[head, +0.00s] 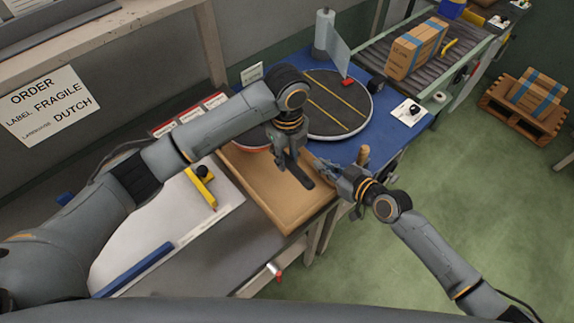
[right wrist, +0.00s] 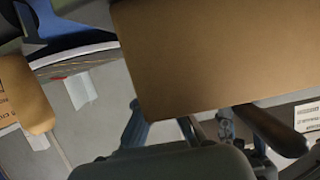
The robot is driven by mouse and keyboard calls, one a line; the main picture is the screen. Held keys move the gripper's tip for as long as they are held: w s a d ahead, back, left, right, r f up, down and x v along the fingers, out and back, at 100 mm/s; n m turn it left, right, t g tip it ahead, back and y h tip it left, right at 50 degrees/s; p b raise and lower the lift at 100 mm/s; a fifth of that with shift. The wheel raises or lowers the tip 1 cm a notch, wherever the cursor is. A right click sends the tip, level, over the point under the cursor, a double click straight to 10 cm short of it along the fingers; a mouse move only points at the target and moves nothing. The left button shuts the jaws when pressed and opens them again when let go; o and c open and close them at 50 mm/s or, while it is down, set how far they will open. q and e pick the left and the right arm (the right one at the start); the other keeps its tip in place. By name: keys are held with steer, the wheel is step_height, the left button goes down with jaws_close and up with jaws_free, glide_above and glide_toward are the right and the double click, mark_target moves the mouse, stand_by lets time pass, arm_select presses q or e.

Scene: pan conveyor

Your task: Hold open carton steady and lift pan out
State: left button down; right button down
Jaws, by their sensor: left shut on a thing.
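The brown carton (head: 262,190) lies on the bench in the head view; its flat face shows and I see no opening. Its plain side (right wrist: 215,55) fills the top of the right wrist view. A dark pan with a red rim (head: 250,139) is partly hidden behind my left arm. A black handle (head: 301,177) runs from there over the carton; its end (right wrist: 280,130) shows in the right wrist view. My left gripper (head: 288,161) is shut on this handle. My right gripper (head: 327,170) is open and empty beside the carton's right edge; its fingers (right wrist: 163,125) are apart.
A dark turntable (head: 345,112) with yellow lines sits on the blue table behind. A taped box (head: 408,55) is on the conveyor. A yellow tool (head: 200,186) lies left of the carton.

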arm_select(q)
steer(key=shift+r, duration=0.35)
arm_select(e)
steer(key=c, duration=1.4)
jaws_free()
steer(key=shift+c, duration=0.2)
steer(key=v, duration=1.2)
steer(key=shift+w+d, duration=0.1)
